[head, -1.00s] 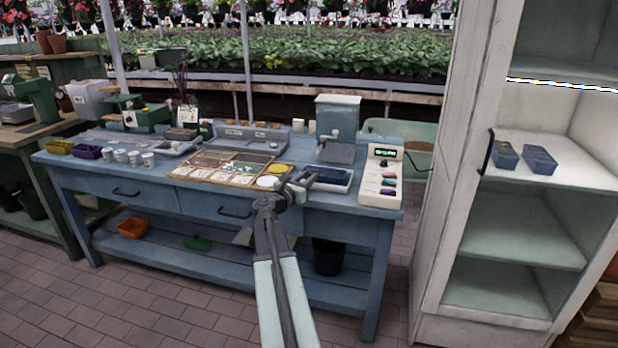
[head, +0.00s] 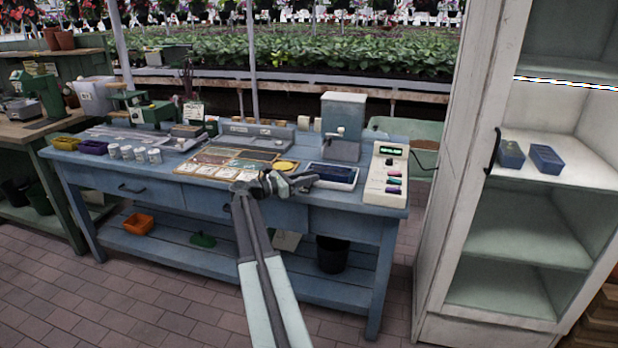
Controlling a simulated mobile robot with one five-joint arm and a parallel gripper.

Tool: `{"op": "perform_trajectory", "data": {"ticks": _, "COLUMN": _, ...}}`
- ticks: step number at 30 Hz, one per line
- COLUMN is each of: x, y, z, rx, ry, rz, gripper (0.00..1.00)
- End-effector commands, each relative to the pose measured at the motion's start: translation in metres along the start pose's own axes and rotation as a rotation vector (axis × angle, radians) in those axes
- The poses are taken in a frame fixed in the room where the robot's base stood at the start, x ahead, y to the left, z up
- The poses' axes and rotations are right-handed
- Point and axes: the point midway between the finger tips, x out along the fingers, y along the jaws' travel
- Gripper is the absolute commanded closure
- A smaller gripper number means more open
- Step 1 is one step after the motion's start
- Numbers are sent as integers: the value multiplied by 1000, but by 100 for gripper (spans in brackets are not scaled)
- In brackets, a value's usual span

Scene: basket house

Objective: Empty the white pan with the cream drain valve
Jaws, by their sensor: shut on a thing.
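A white-rimmed shallow pan (head: 334,186) with a dark blue inside sits at the right front of the blue workbench in the head view. My gripper (head: 310,181) is just left of the pan, over the bench's front edge, with its fingers pointing right toward the pan's left end. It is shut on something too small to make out. I cannot tell whether it touches the pan. No cream drain valve can be made out; the gripper hides part of the pan's left end.
A grey-white dispenser (head: 342,120) stands behind the pan, and a cream control box (head: 386,178) with coloured buttons stands to its right. A patterned board (head: 225,166) lies left of my gripper. A white cabinet (head: 457,200) stands right, with two blue boxes on its shelf.

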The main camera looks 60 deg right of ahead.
Motion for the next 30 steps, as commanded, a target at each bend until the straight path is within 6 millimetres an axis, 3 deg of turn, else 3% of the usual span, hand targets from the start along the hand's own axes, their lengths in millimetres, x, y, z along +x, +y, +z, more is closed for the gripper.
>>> {"op": "perform_trajectory", "data": {"ticks": 10, "x": 1, "y": 2, "z": 2, "rx": -1, "ry": -5, "rz": 4, "gripper": 100}}
{"op": "perform_trajectory", "data": {"ticks": 11, "x": 1, "y": 2, "z": 2, "rx": -1, "ry": -5, "rz": 4, "gripper": 71}}
{"op": "perform_trajectory", "data": {"ticks": 12, "x": 1, "y": 2, "z": 2, "rx": -1, "ry": -5, "rz": 3, "gripper": 59}}
{"op": "perform_trajectory", "data": {"ticks": 13, "x": 1, "y": 2, "z": 2, "rx": -1, "ry": -4, "rz": 3, "gripper": 55}}
{"op": "perform_trajectory", "data": {"ticks": 23, "x": -3, "y": 1, "z": 1, "rx": -1, "ry": -2, "rz": 2, "gripper": 55}}
{"op": "perform_trajectory", "data": {"ticks": 30, "x": -45, "y": 2, "z": 1, "rx": -1, "ry": -2, "rz": 4, "gripper": 55}}
